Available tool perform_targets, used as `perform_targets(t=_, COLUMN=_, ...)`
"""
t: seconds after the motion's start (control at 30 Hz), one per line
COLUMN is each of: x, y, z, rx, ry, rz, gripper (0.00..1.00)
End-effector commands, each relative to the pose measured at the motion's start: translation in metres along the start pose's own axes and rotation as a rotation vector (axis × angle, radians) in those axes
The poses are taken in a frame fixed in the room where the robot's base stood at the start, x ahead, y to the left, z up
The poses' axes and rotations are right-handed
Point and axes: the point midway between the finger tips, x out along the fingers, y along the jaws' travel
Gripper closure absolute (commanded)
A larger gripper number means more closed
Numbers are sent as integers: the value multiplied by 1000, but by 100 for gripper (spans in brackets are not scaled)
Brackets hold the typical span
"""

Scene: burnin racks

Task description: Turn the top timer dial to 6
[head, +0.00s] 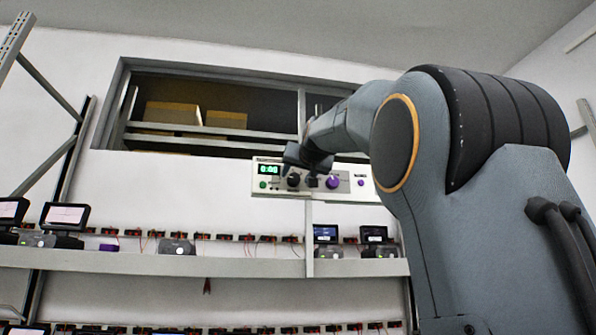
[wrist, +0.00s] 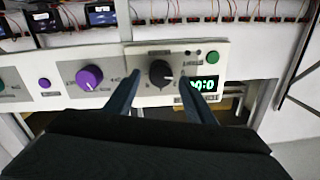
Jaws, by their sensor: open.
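A white timer panel (head: 320,190) hangs on the wall beneath the window. It has a lit green display (head: 268,170) reading about 0:00 and a round black dial (wrist: 160,72), which also shows in the head view (head: 293,181). In the wrist view a pale mark on the dial points right; the scale marks are too small to read. My gripper (wrist: 159,85) is open, its fingers on either side of the dial, with gaps visible. Contact cannot be told. My gripper also shows in front of the panel in the head view (head: 302,172).
A purple knob (wrist: 89,77), a small purple button (wrist: 44,83) and a green button (wrist: 212,56) are on the panel strip. A shelf (head: 200,263) below carries small screens (head: 66,216) and a row of red and black connectors. Boxes (head: 172,112) stand behind the window.

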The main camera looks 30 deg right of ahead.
Motion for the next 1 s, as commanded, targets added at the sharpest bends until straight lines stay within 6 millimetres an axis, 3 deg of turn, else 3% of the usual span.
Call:
perform_targets(t=0.37, x=8, y=0, z=0, rx=0, ry=1, rz=0, gripper=50)
perform_targets(t=0.47, x=8, y=0, z=0, rx=-1, ry=1, rz=0, gripper=62)
perform_targets(t=0.63, x=8, y=0, z=0, rx=-1, ry=0, rz=0, gripper=91)
perform_targets(t=1.0, x=8, y=1, z=0, rx=57, ry=3, rz=0, gripper=91)
